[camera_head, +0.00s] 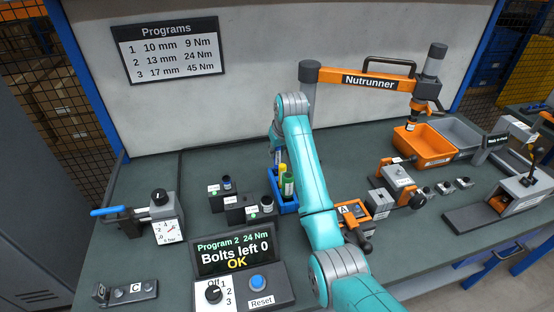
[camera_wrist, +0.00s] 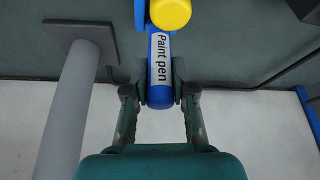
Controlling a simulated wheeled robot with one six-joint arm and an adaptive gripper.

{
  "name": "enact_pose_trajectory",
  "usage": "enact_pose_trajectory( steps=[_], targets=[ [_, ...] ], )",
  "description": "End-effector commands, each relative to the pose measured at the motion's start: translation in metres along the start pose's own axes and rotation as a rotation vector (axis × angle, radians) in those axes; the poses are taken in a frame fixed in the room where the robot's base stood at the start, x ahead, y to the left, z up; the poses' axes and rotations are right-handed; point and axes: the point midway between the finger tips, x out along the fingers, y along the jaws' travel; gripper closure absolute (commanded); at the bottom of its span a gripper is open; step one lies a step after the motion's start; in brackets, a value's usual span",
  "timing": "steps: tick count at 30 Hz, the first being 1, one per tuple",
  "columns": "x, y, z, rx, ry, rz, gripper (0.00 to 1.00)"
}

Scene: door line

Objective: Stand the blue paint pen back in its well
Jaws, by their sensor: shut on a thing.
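The blue paint pen (camera_wrist: 159,62) shows in the wrist view, its white label reading "Paint pen". My gripper (camera_wrist: 160,92) is shut on it, one finger on each side near its end. The pen lies close beside a yellow-capped pen (camera_wrist: 171,13) and against the view of the blue holder (camera_wrist: 140,14). In the head view, the blue holder (camera_head: 277,197) stands left of my arm with the yellow pen (camera_head: 282,169) and a green pen (camera_head: 288,184) upright in it. My gripper is at the holder's back, mostly hidden there. I cannot tell whether the blue pen's lower end is inside a well.
A grey post (camera_wrist: 70,105) stands left of my gripper in the wrist view. The nutrunner (camera_head: 370,82) stands behind the holder. Dark blocks (camera_head: 235,203) sit left of it and an orange fixture (camera_head: 352,210) to the right. The display (camera_head: 234,252) is in front.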

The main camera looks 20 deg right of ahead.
Motion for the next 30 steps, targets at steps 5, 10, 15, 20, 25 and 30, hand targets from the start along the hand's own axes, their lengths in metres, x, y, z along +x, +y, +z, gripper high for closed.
enact_pose_trajectory(
  steps=[5, 10, 15, 20, 25, 30],
  targets=[
    [0.022, 0.0, 0.01, 0.0, -0.003, 0.0, 1.0],
    [0.031, 0.0, 0.013, 0.0, -0.001, 0.0, 1.0],
    [0.031, 0.0, 0.013, 0.0, -0.001, 0.0, 1.0],
    [0.032, 0.0, 0.014, 0.0, -0.001, 0.0, 0.58],
    [0.032, 0.0, 0.014, 0.0, -0.001, 0.0, 0.5],
    [0.031, 0.0, 0.013, 0.0, -0.001, 0.0, 0.5]
  ],
)
